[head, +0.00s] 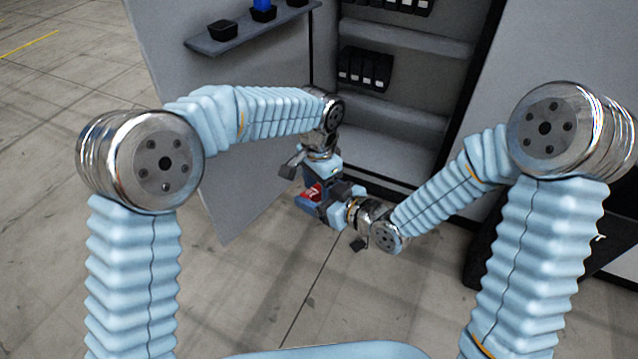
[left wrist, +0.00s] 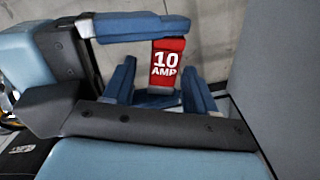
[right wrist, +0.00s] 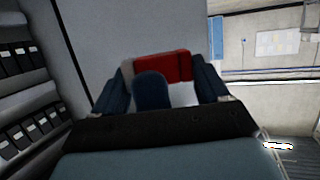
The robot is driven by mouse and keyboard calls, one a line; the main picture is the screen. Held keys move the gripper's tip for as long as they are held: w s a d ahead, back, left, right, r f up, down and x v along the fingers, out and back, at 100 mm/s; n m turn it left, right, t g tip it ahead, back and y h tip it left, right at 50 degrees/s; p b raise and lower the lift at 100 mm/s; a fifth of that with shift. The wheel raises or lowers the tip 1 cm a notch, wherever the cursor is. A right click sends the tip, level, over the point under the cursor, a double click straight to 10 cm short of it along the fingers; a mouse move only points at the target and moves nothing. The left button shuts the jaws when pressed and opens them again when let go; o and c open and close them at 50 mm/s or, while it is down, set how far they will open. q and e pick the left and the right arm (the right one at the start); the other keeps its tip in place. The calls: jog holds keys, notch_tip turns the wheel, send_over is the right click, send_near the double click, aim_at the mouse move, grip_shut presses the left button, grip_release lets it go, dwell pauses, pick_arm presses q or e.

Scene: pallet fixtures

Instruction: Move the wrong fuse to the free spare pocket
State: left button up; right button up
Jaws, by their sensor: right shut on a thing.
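The red fuse (head: 312,191), marked "10 AMP" in the left wrist view (left wrist: 167,62), is in the air in front of the cabinet. My right gripper (head: 322,200) is shut on it; the fuse also shows between its fingers in the right wrist view (right wrist: 171,66). My left gripper (left wrist: 165,88) is open, its fingers on either side of the fuse with a gap at the left one. On the door shelf (head: 238,38), a blue fuse (head: 263,5) stands in the middle black pocket (head: 263,15). The near pocket (head: 222,30) looks empty. A far pocket (head: 297,2) is partly cut off.
The open cabinet (head: 400,130) has rows of black blocks (head: 365,68) on its shelves; they also show in the right wrist view (right wrist: 18,62). The grey open door (head: 250,180) stands left, close to my left arm.

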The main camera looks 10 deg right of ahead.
pick_arm(q)
jog(key=c, duration=1)
pick_arm(e)
jog(key=o, duration=1.2)
jog(key=shift+c, duration=0.2)
